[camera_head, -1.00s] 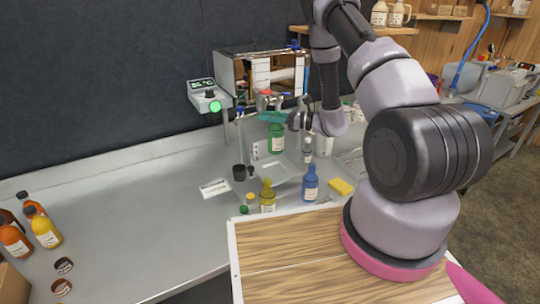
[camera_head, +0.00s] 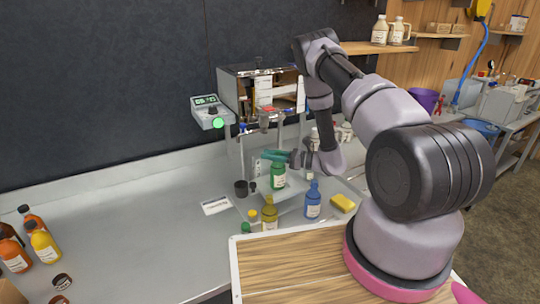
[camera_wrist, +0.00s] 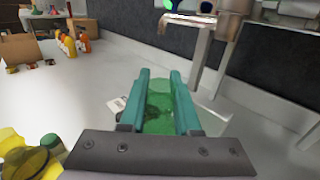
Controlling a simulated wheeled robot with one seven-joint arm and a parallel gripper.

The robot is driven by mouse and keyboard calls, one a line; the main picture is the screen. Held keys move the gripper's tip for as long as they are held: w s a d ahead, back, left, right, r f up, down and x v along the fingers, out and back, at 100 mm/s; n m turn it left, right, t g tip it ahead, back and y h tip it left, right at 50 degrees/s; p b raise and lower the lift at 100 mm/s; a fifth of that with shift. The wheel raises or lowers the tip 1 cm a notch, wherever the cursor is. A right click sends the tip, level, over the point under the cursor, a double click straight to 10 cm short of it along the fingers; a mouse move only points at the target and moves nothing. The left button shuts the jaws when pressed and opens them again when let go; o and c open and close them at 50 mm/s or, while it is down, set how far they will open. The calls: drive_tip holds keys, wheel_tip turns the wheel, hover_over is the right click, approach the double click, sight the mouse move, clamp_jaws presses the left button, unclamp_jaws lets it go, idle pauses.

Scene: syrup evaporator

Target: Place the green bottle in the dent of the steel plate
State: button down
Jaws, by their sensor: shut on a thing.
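The green bottle (camera_head: 278,176) has a white label and is upright in my gripper (camera_head: 272,156), whose teal fingers are shut on its top. In the wrist view the bottle (camera_wrist: 159,104) shows between the two fingers (camera_wrist: 160,85). The steel plate (camera_head: 292,187) lies below and around the bottle, under the evaporator's tap. I cannot tell whether the bottle's base touches the plate, and the dent is hidden behind the bottle.
The metal tap (camera_wrist: 185,20) hangs close beyond my fingers. A blue bottle (camera_head: 312,204) and a yellow bottle (camera_head: 269,214) stand in front of the plate. A yellow sponge (camera_head: 342,203) is at right, a dark cup (camera_head: 241,188) at left. The counter's left middle is clear.

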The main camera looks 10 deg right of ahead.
drive_tip(key=c, duration=0.6)
unclamp_jaws()
drive_tip(key=shift+d+r, duration=0.1)
drive_tip(key=shift+r, duration=0.05)
drive_tip(key=v, duration=1.2)
drive_tip(key=s+a+r+n+g+h, duration=0.1)
drive_tip(key=s+a+r+n+g, duration=0.25)
drive_tip(key=r, duration=0.45)
drive_tip(key=s+a+r+n+g+h, duration=0.1)
drive_tip(key=s+a+r+n+g, duration=0.2)
drive_tip(key=r, duration=0.5)
drive_tip(key=s+a+r+n+g+h, duration=0.1)
drive_tip(key=s+a+r+n+g, duration=0.15)
drive_tip(key=r+n, duration=0.4)
drive_tip(key=s+d+r+n+t+h, duration=0.2)
drive_tip(key=s+r+h, duration=0.1)
drive_tip(key=s+r, duration=0.2)
drive_tip(key=s+d+r+n+t+h, duration=0.2)
drive_tip(key=s+r+t+h, duration=0.1)
drive_tip(key=r, duration=0.4)
drive_tip(key=s+d+r+n+t+h, duration=0.2)
drive_tip(key=s+r+t+h, duration=0.1)
drive_tip(key=s+r+h, duration=0.2)
drive_tip(key=shift+s+r, duration=0.4)
drive_tip(key=shift+s, duration=0.25)
drive_tip(key=shift+s+r, duration=0.45)
drive_tip(key=shift+s, duration=0.2)
